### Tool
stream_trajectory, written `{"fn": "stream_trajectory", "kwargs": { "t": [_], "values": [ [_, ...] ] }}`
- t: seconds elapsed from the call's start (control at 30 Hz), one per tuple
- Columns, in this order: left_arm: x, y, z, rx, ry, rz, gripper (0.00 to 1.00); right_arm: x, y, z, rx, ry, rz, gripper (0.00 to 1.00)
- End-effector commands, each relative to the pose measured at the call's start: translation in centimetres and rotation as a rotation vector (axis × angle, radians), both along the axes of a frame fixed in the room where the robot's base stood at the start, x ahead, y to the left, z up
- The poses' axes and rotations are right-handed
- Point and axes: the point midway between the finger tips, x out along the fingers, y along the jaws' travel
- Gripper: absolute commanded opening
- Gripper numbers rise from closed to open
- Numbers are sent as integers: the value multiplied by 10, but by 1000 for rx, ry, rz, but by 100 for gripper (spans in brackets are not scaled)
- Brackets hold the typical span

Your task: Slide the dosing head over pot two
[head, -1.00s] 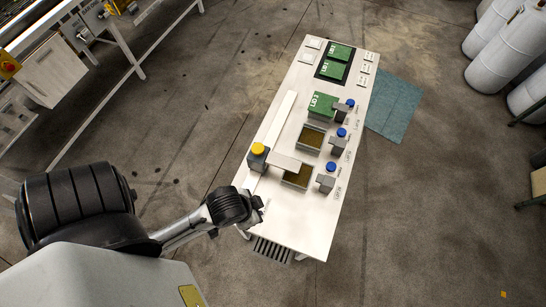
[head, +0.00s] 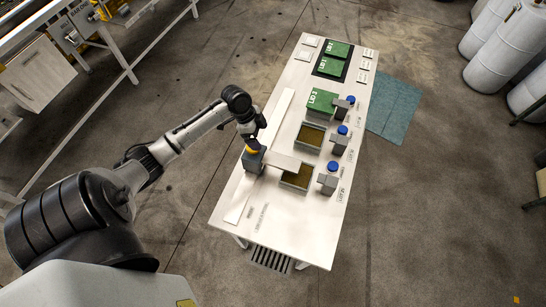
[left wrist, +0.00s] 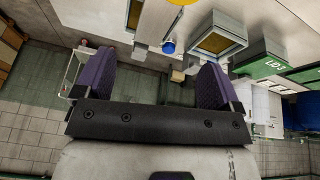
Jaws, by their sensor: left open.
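The dosing head is a dark block (head: 252,161) with a yellow knob (head: 252,148) and a flat pale arm (head: 283,162) reaching to the near edge pot (head: 296,178). Pot two, which I take as the middle open pot (head: 311,135), holds brown material and is clear of the arm. My left gripper (head: 249,136) is right at the yellow knob; contact cannot be told. In the left wrist view its two purple fingers (left wrist: 156,66) are apart with nothing between them, and the yellow knob (left wrist: 182,2) shows at the top edge. My right gripper is not in view.
A pale rail strip (head: 275,115) runs along the table's left side. Blue-knobbed blocks (head: 338,144) stand right of the pots. A green lid (head: 321,101) sits beyond pot two; more green lids (head: 329,66) lie at the far end.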

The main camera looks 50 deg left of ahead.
Motion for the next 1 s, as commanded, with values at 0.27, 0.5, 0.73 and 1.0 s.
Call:
{"fn": "stream_trajectory", "kwargs": {
  "t": [0.27,0.5,0.73,1.0],
  "values": [
    [1,-2,-4,33,-59,-156,89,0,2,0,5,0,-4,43],
    [8,-13,-34,33,-60,-162,89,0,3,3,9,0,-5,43],
    [18,-28,-74,34,-60,-162,89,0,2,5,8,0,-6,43],
    [26,-39,-110,36,-61,-161,89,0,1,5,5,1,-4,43]
  ]
}}
